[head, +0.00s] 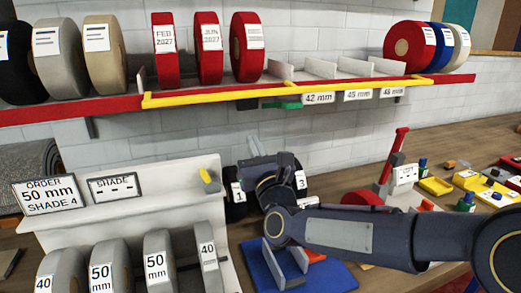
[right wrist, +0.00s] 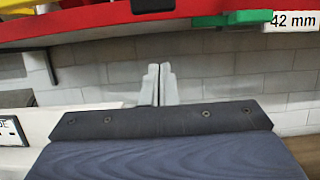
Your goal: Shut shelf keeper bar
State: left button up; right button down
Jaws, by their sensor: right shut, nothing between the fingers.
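The yellow keeper bar (head: 215,94) runs along the front of the red shelf (head: 60,109), with a bent end at each side. Three red rolls (head: 247,48) with labels stand on the shelf behind its left part. A green piece (head: 284,105) hangs under the shelf edge; it also shows in the right wrist view (right wrist: 232,18). My right gripper (head: 254,146) is shut and empty, below the shelf and apart from the bar. Its fingertips show upright in the right wrist view (right wrist: 160,72), below the red shelf edge. My left gripper is out of view.
An order stand (head: 130,185) with signs and grey rolls is at lower left. A blue mat (head: 330,278) with a grey holder lies below my right gripper. Yellow trays (head: 436,187) and small parts lie at the right. Empty shelf slots (head: 320,68) are right of the red rolls.

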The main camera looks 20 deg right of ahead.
jog(key=r+p, duration=0.1)
jog(key=w+r+p, duration=0.1)
jog(key=r, duration=0.1)
jog(key=w+r+p, duration=0.1)
jog(key=r, duration=0.1)
jog(key=shift+w, duration=0.1)
dwell(0.4)
jog(key=shift+s+r+g, duration=0.2)
jog(key=shift+s+g, duration=0.05)
jog(key=shift+g, duration=0.05)
jog(key=shift+s+r+g, duration=0.1)
jog(key=shift+r+g, duration=0.15)
jog(key=shift+g, duration=0.05)
